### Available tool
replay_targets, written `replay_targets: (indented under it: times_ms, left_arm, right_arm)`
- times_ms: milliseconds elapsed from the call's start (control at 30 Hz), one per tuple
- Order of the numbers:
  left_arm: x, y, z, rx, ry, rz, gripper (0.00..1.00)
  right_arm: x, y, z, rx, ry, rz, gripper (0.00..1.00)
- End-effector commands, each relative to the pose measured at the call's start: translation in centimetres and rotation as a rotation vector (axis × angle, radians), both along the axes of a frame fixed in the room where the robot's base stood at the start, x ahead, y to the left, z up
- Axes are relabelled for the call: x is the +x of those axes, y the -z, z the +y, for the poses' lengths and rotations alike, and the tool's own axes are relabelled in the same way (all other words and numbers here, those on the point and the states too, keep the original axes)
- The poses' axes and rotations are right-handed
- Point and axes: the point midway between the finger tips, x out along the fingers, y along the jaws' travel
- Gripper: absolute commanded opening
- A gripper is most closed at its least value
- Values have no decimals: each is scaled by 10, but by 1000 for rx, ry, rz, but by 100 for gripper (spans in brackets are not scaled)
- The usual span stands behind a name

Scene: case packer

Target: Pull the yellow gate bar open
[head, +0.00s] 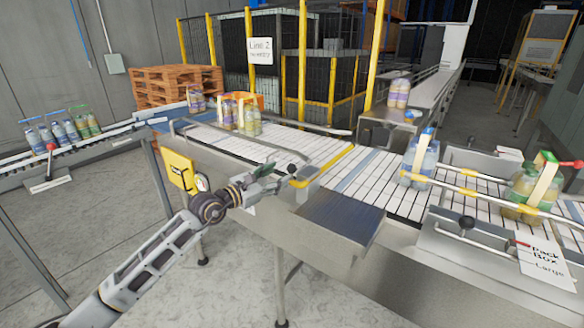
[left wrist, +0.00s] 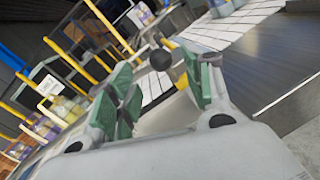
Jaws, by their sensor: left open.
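The yellow gate bar (head: 328,163) lies across the white-slat conveyor. A black ball knob (head: 292,169) stands at its near end. My left gripper (head: 277,178) is just left of the knob, at the conveyor's near edge, open and empty. In the left wrist view the black knob (left wrist: 161,60) shows between and beyond the green-padded fingers of the gripper (left wrist: 163,78). A short yellow part of the bar (left wrist: 181,78) shows beside the knob. I cannot tell whether a finger touches the knob. My right gripper is not in view.
Bottle packs (head: 240,116) stand on the conveyor upstream, and another pack (head: 419,160) stands downstream of the bar. A dark plate (head: 338,215) juts out right of the gripper. A yellow box (head: 180,171) hangs on the conveyor's near side. The floor in front is clear.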

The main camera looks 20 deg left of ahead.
Motion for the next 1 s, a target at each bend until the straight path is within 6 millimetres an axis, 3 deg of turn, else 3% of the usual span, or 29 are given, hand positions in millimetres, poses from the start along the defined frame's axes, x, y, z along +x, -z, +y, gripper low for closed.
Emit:
replay_targets:
  times_ms: [1000]
  left_arm:
    - [63, -1, -35, 0, 1, -2, 51]
  right_arm:
    - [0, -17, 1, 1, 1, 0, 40]
